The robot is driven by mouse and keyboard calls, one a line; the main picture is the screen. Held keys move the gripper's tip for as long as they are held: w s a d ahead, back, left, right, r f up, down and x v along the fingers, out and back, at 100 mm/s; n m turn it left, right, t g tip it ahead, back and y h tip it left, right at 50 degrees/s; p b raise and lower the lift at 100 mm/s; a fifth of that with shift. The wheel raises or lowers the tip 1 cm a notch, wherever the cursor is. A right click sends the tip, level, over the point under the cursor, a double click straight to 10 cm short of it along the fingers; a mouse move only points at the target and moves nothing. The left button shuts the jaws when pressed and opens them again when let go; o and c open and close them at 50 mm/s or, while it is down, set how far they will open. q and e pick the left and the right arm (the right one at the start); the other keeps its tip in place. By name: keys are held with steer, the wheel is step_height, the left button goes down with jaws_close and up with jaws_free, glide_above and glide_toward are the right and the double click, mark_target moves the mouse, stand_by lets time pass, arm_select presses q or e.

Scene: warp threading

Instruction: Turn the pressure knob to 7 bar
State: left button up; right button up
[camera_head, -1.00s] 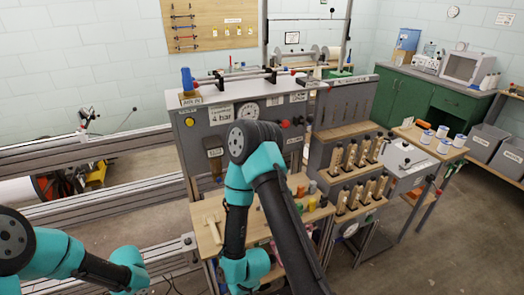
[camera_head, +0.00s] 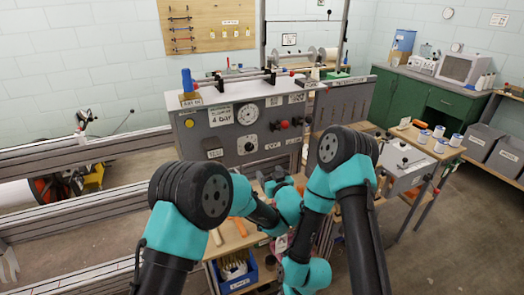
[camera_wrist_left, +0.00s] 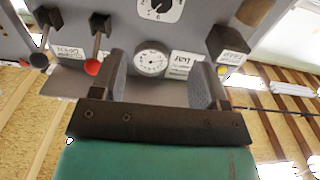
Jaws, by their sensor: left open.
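The pressure knob is black on a white dial plate (camera_head: 249,146), on the grey panel below the round gauge (camera_head: 248,115). Its dial also shows at the top edge of the left wrist view (camera_wrist_left: 160,8), partly cut off; its setting is too small to read surely. My left gripper (camera_head: 275,182) is low in front of the panel, below the knob and apart from it. In the left wrist view its open fingers (camera_wrist_left: 162,80) have nothing between them, and the gauge (camera_wrist_left: 151,62) shows behind the gap. My right gripper is not visible; only that arm shows.
A white sign (camera_head: 221,115) on the panel seems to read 4 bar. Levers with a red ball (camera_wrist_left: 92,67) and a dark ball (camera_wrist_left: 38,60) stick out beside the gauge. A wooden shelf (camera_head: 232,235) and blue bin (camera_head: 238,275) lie below. My right arm stands close right.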

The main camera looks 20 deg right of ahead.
arm_select(q)
steer(key=shift+w+a, duration=0.1)
steer(key=shift+a, duration=0.05)
glide_toward(250, 148)
steer(key=w, duration=0.6)
steer(key=w+a, duration=0.1)
steer(key=w, duration=0.2)
stand_by(0.4)
steer(key=shift+d, duration=0.1)
steer(key=c, duration=0.9)
